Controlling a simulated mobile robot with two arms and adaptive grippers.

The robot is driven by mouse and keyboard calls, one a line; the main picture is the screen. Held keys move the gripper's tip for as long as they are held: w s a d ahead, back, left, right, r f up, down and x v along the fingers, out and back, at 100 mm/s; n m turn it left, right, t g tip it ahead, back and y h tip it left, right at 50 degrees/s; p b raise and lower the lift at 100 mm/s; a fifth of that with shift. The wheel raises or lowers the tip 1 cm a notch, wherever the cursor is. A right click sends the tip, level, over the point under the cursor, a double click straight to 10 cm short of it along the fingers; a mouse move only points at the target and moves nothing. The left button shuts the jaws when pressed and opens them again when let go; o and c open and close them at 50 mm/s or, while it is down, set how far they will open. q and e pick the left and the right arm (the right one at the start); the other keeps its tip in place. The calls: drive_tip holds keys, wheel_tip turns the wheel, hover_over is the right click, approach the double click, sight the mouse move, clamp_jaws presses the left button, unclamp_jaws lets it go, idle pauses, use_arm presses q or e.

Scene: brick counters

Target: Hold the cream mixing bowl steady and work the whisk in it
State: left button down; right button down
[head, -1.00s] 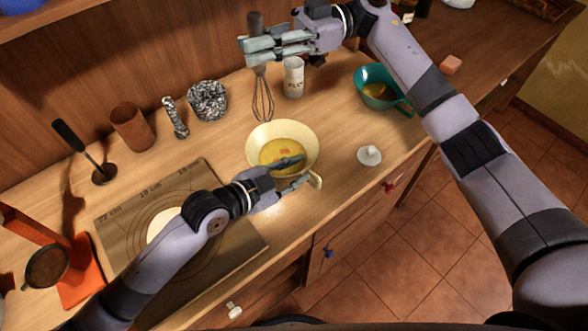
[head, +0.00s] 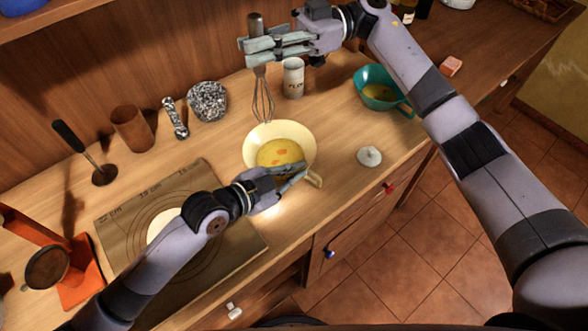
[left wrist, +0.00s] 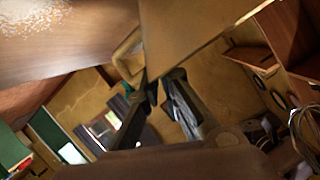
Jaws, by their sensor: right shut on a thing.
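The cream mixing bowl (head: 254,139) stands on the wooden counter with yellow liquid (head: 272,150) and orange patches in it. Its handle (head: 316,181) points to the front right. My right gripper (head: 256,51) is shut on the handle of the whisk (head: 263,97), which hangs upright, wires down, near the bowl's back rim. My left gripper (head: 300,175) is at the bowl's front rim beside the handle, its fingers partly apart. In the left wrist view a gap shows between the fingers (left wrist: 163,88), with a cream loop (left wrist: 125,50) near the tips. I cannot tell whether they touch the bowl.
A white canister (head: 293,78) stands behind the bowl and a teal bowl (head: 372,75) to its right. A small white object (head: 369,156) lies near the front edge. A marked mat (head: 120,215) lies left.

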drive_tip(key=m+t, duration=0.1)
drive_tip(key=w+t, duration=0.1)
drive_tip(key=m+t+y, duration=0.1)
drive_tip(key=t, duration=0.1)
drive_tip(key=shift+w+a+f+m, duration=0.2)
drive_tip(key=shift+w+f+m, duration=0.1)
drive_tip(key=shift+f, duration=0.1)
drive_tip(key=m+t, duration=0.1)
drive_tip(key=t, duration=0.1)
drive_tip(key=f+m+t, duration=0.1)
drive_tip(key=t, duration=0.1)
drive_tip(key=d+f+m+t, duration=0.1)
drive_tip(key=m+t, duration=0.1)
drive_tip(key=shift+d+t, duration=0.1)
drive_tip(key=shift+t, duration=0.2)
wheel_tip(320, 180, down, 12)
drive_tip(key=s+d+m+t, duration=0.1)
drive_tip(key=m+t, duration=0.1)
drive_tip(key=t, duration=0.1)
drive_tip(key=shift+d+f+h, duration=0.25)
drive_tip(key=shift+d+h, duration=0.05)
drive_tip(key=shift+d, duration=0.1)
drive_tip(key=shift+s+a, duration=0.1)
drive_tip(key=shift+s, duration=0.05)
